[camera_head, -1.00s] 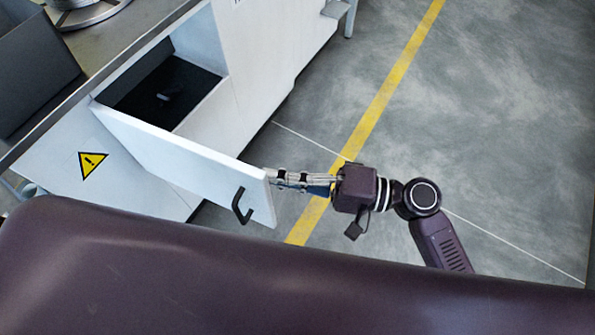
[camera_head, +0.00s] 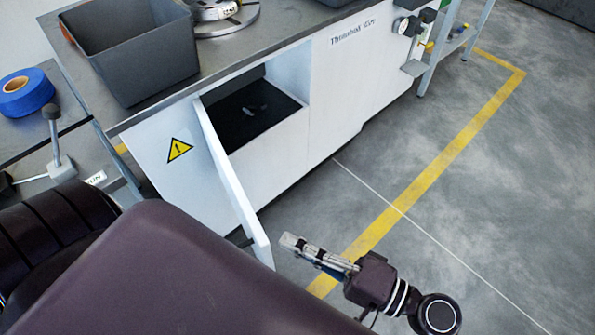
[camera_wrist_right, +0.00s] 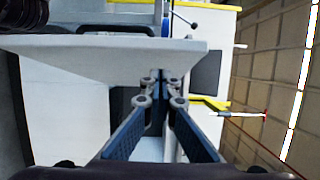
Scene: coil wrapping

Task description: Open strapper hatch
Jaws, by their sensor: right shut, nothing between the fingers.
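The strapper hatch (camera_head: 232,190) is a white door on the front of the white cabinet, standing swung out from its dark opening (camera_head: 245,112). It carries no visible handle from this angle. My right gripper (camera_head: 288,241) is shut and empty, just right of the door's free end; whether it touches the door I cannot tell. In the right wrist view the shut fingertips (camera_wrist_right: 161,82) point at the pale door panel (camera_wrist_right: 100,52), overlapping its lower edge. My left gripper is not in view; my own body hides the lower left.
A grey bin (camera_head: 130,55) and a round metal fixture (camera_head: 222,14) stand on the cabinet top. A blue tape roll (camera_head: 26,92) lies on the left table. A small dark object sits inside the opening. The floor right of the cabinet is clear, with a yellow line (camera_head: 430,175).

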